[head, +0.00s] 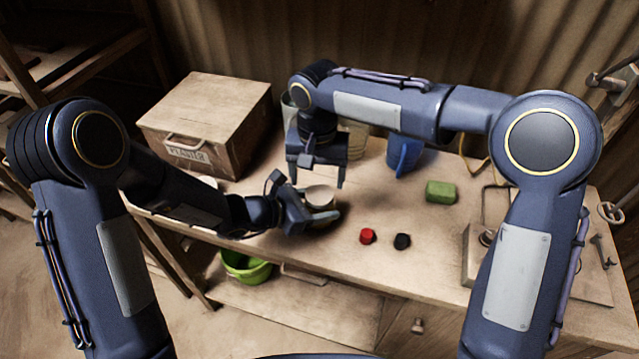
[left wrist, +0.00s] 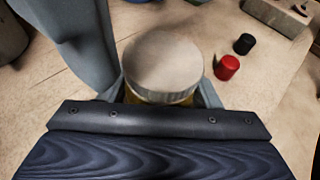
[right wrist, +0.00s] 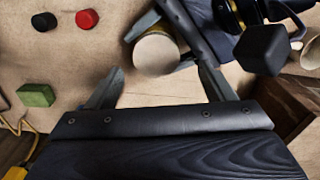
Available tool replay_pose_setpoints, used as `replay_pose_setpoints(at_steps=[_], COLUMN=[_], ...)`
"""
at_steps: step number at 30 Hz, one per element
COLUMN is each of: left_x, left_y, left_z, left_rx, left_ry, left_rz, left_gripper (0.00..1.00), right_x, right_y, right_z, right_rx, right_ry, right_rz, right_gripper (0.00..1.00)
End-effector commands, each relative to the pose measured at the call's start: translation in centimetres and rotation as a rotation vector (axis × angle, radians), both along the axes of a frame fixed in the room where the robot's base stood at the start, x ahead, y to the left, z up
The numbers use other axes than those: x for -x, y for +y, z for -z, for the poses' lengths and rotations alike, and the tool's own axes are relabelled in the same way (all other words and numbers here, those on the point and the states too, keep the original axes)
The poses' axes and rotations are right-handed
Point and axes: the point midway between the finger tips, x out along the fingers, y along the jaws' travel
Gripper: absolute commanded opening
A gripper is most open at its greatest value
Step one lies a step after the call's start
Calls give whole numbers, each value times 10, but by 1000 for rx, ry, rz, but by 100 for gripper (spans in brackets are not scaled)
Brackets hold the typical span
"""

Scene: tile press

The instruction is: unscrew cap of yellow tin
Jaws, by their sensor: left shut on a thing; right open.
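The yellow tin (left wrist: 160,98) stands on the bench with a pale round cap (left wrist: 163,62) on top. Only a sliver of its yellow body shows below the cap in the left wrist view. My left gripper (head: 308,208) is shut on the tin from the side, its fingers on either side of the body below the cap. The cap also shows in the head view (head: 320,196). My right gripper (head: 317,180) is open and empty, pointing down above the tin. In the right wrist view the cap (right wrist: 156,54) lies beyond and between its fingers, apart from them.
A red cap (head: 367,236) and a black cap (head: 402,241) lie on the bench to the right. A green block (head: 440,192) and a blue object (head: 403,158) are farther back. A wooden box (head: 205,120) stands at the back left. The bench front is clear.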

Motion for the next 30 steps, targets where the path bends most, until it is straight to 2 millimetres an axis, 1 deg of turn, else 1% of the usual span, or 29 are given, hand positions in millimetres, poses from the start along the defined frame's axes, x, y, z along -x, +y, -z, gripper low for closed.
replay_pose_setpoints(at_steps=[1,4,7,15,19,23,30], left_x=[0,-1,-1,-1,-1,-1,-1], left_y=[0,1,1,2,2,2,2], left_z=[0,0,0,0,0,0,0], left_rx=[1,1,1,0,0,0,0], left_ry=[-1,0,-1,-1,-1,-1,-1], left_rz=[-1,-2,-3,-5,-5,-5,-5], left_gripper=[0,0,0,0,0,0,0], right_x=[-1,0,0,0,1,1,1], right_y=[-1,-1,-2,-3,-4,-4,-4], right_z=[-4,-6,-10,-33,-36,-25,13], right_rx=[0,3,3,4,6,8,7], right_ry=[-2,0,1,4,5,5,7], right_rz=[2,11,83,473,578,601,599], right_gripper=[76,73,73,73,73,73,73])
